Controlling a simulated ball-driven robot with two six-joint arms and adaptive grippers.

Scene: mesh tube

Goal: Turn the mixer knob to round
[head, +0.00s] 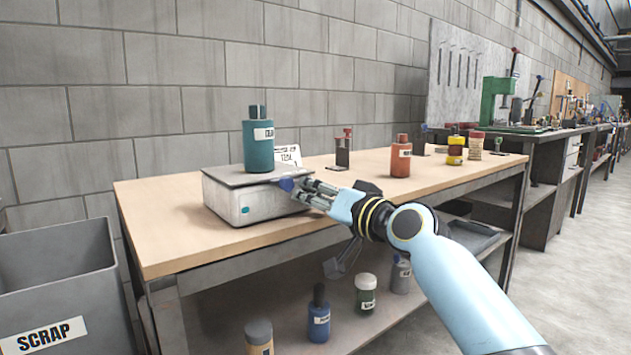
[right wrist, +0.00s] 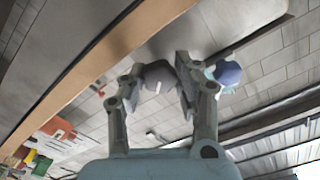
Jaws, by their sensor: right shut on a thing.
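The mixer (head: 235,205) is a pale grey box with a dark top plate on the near left part of the wooden bench. A teal bottle (head: 257,145) stands upright on the plate. My right gripper (head: 300,190) reaches the mixer's right front from the right. In the right wrist view, its fingers (right wrist: 160,78) are shut on a grey round knob (right wrist: 158,74) with a small white mark. The fingers hide most of the knob in the head view. A dark blue round piece (head: 287,184) shows beside the fingertips. My left gripper is out of view.
A white card (head: 288,154) stands behind the mixer. An orange bottle (head: 401,158), a red-topped stand (head: 343,150) and a yellow bottle (head: 455,150) are farther along the bench (head: 190,245). Several bottles stand on the lower shelf. A grey scrap bin (head: 60,270) is at the left.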

